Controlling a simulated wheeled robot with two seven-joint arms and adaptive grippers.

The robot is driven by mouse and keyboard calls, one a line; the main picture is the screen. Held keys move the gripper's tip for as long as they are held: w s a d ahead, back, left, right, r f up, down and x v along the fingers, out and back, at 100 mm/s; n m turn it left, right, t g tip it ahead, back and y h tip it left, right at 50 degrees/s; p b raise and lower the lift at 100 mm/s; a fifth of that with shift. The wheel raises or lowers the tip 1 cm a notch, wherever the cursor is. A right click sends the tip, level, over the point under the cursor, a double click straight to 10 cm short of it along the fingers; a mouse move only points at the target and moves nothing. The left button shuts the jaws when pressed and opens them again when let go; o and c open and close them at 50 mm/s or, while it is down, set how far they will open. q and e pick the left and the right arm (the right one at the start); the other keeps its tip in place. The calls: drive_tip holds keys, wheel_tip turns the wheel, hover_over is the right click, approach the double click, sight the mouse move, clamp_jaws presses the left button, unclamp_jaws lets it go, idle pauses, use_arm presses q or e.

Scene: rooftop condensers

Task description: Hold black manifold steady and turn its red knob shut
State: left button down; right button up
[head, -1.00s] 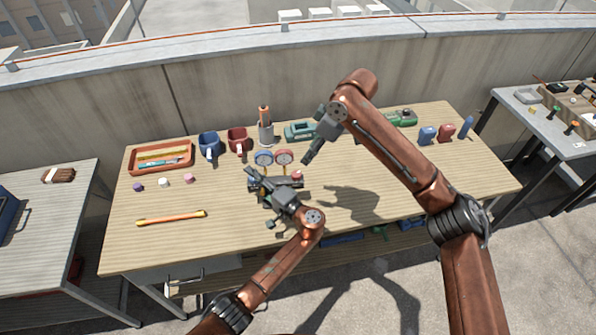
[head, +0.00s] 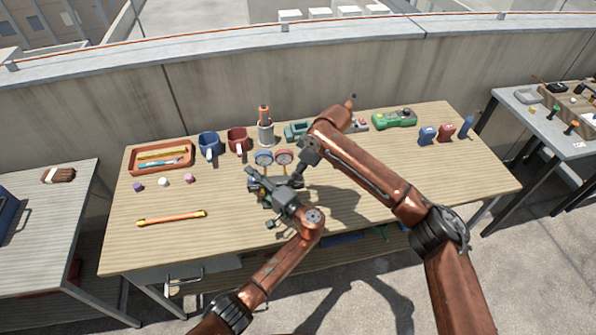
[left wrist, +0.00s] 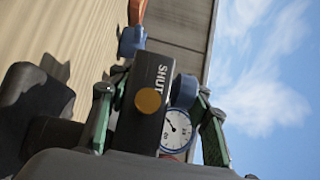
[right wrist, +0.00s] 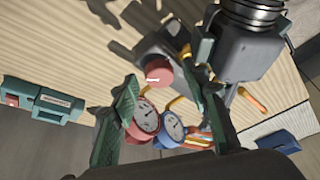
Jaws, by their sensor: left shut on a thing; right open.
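The black manifold (left wrist: 158,78) has SHUT lettering, a round brass part and a blue knob (left wrist: 184,92) in the left wrist view. My left gripper (left wrist: 153,91) is shut on the manifold, green-padded fingers on either side; in the head view it largely covers it. A blue gauge (head: 264,158) and a red gauge (head: 284,157) stand up behind. The red knob (right wrist: 159,72) shows in the right wrist view, ahead of and between the fingers of my open right gripper (right wrist: 160,88). I cannot tell whether either finger touches it. In the head view my right gripper (head: 297,180) is right of the manifold.
A green device (head: 394,119) is at back right. An orange stick (head: 171,218) lies front left.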

use_arm(q)
drive_tip(key=shift+f, duration=0.1)
use_arm(e)
drive_tip(key=c, duration=1.1)
drive_tip(key=shift+c, duration=0.2)
